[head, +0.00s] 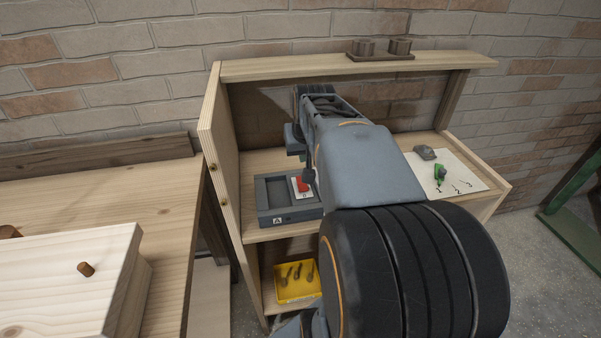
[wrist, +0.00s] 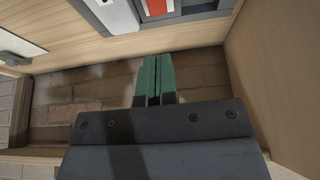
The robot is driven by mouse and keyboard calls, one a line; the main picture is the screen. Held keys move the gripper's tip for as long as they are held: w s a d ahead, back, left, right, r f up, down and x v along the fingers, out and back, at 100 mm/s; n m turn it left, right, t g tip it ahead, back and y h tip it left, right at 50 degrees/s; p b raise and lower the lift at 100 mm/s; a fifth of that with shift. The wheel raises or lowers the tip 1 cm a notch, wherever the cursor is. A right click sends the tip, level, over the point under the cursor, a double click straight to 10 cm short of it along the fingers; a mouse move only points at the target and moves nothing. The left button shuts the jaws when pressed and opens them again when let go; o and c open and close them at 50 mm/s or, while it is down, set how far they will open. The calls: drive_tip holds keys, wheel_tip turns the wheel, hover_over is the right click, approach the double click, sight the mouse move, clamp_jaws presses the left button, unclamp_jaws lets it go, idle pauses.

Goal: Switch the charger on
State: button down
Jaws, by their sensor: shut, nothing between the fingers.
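The charger (head: 262,205) is a grey box with an empty bay, marked A on its front, on the cabinet's middle shelf. A red rocker switch (head: 303,184) sits on a white plate marked 0 at its right end. My arm reaches over the shelf and hides the area right of the switch. In the wrist view, my gripper (wrist: 153,58) has two green fingers, closed together and empty. The red switch (wrist: 156,7) shows just beyond the fingertips, cut by the top edge. I see no contact with the switch.
The cabinet's left side panel (head: 219,170) and top shelf (head: 300,67) frame the space. A white sheet (head: 470,182) with numbers, a green item and a grey piece lies right. A yellow tray (head: 297,292) holds several dark pieces below. A wooden bench (head: 150,200) stands left.

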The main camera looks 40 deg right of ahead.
drive_tip(key=x, duration=1.1)
